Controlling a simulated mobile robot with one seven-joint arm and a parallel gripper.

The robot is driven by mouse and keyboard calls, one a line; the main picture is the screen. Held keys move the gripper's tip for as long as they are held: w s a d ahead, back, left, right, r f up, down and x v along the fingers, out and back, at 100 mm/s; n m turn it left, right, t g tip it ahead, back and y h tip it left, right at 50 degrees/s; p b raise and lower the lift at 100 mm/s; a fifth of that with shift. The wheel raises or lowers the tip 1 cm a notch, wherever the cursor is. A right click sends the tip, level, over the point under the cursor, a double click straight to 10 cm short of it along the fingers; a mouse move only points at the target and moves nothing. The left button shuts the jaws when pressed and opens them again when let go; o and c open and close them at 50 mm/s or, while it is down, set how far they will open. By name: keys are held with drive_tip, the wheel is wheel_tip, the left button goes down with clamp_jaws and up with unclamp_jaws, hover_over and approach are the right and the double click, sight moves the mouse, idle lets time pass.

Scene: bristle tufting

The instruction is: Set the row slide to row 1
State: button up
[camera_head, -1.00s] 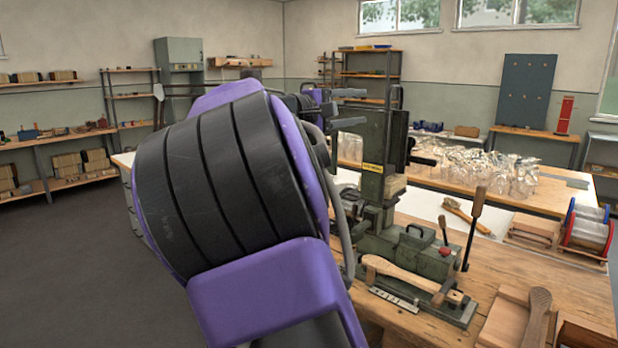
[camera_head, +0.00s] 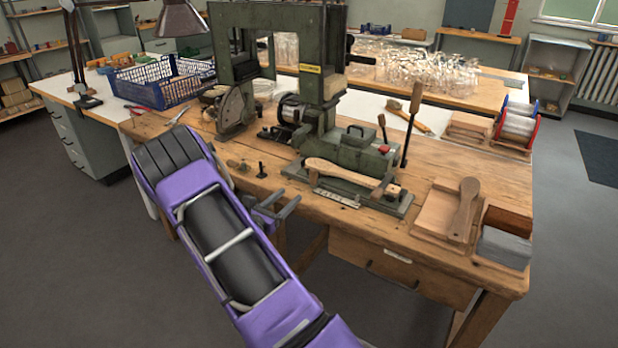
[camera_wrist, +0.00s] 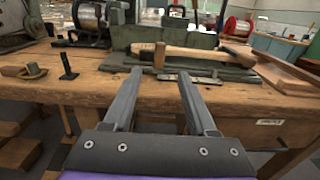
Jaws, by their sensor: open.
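The green tufting machine (camera_head: 322,100) stands on the wooden bench. At its front base a wooden brush body (camera_head: 342,172) lies on the slide, above a pale marked scale strip (camera_head: 336,198). The brush body also shows in the wrist view (camera_wrist: 192,55), with the strip (camera_wrist: 195,78) in front of it. I cannot read which row the slide is at. My gripper (camera_head: 276,205) is at the bench's front edge, left of the slide. In the wrist view my gripper (camera_wrist: 160,82) is open and empty, its fingers pointing at the slide and apart from it.
A lever with a wooden knob (camera_head: 412,118) rises right of the machine. A small black peg (camera_head: 262,170) stands left of the slide. A blue basket (camera_head: 160,84) is at the back left.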

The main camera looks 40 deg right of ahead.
sight(312, 175)
drive_tip(key=x, duration=1.2)
drive_tip(key=shift+w+d, duration=0.15)
clamp_jaws()
idle(0.9)
